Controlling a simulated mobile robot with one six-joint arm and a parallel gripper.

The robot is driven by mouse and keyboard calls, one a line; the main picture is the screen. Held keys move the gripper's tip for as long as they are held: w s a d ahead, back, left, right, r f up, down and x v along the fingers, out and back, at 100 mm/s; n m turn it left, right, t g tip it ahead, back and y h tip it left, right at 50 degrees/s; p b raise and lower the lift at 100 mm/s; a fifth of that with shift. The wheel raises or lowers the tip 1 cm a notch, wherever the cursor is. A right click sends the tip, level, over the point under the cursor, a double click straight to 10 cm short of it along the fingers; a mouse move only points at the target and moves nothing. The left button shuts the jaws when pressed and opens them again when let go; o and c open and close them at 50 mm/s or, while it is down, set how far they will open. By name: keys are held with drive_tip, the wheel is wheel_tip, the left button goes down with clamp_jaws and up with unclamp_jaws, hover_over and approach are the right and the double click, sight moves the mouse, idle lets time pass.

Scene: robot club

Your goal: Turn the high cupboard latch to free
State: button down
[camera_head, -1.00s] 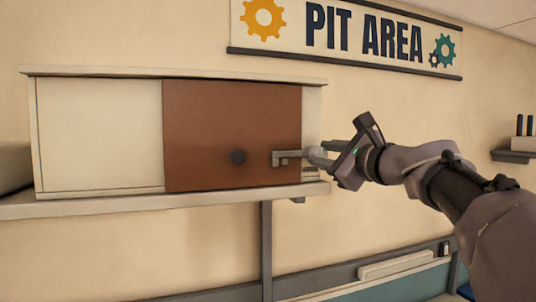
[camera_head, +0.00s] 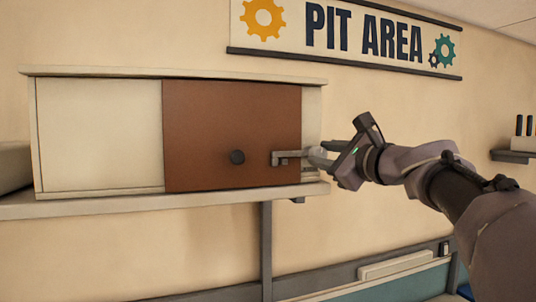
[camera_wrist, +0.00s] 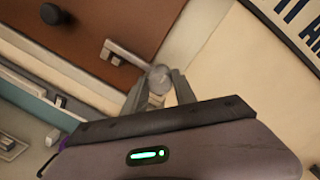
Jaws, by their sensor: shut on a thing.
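The high cupboard (camera_head: 100,130) stands on a wall shelf, with a brown door (camera_head: 220,120) on its right part. The grey latch (camera_head: 288,158) lies across the right edge of the brown door, its bar roughly level and its hooked end over the door. In the wrist view the latch bar (camera_wrist: 125,53) runs from the brown door to a round grey hub. My gripper (camera_head: 320,155) reaches in from the right and is shut on the hub end of the latch. Its fingers (camera_wrist: 159,85) stand on either side of the hub in the wrist view.
A round dark knob (camera_head: 237,157) sits on the brown door, left of the latch. The shelf (camera_head: 150,205) runs under the cupboard. A PIT AREA sign (camera_head: 350,38) hangs above right. A small dark shelf (camera_head: 513,156) is at the far right.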

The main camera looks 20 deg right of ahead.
drive_tip(key=shift+r, duration=0.15)
drive_tip(key=m+p, duration=0.1)
drive_tip(key=m, duration=0.3)
drive_tip(key=m+p, duration=0.1)
drive_tip(key=m, duration=0.4)
drive_tip(key=shift+t+h+p, duration=0.3)
drive_tip(key=shift+t+p, duration=0.1)
drive_tip(key=m+p, duration=0.1)
drive_tip(key=m, duration=0.1)
drive_tip(key=m+p, duration=0.1)
drive_tip(key=m, duration=0.2)
drive_tip(key=shift+r+t+h, duration=0.1)
drive_tip(key=shift+t+h, duration=0.2)
drive_tip(key=shift+m+h+p, duration=0.4)
drive_tip(key=shift+m+p, duration=1.3)
drive_tip(key=shift+m, duration=0.7)
drive_tip(key=shift+f, duration=0.2)
drive_tip(key=shift+d, duration=0.1)
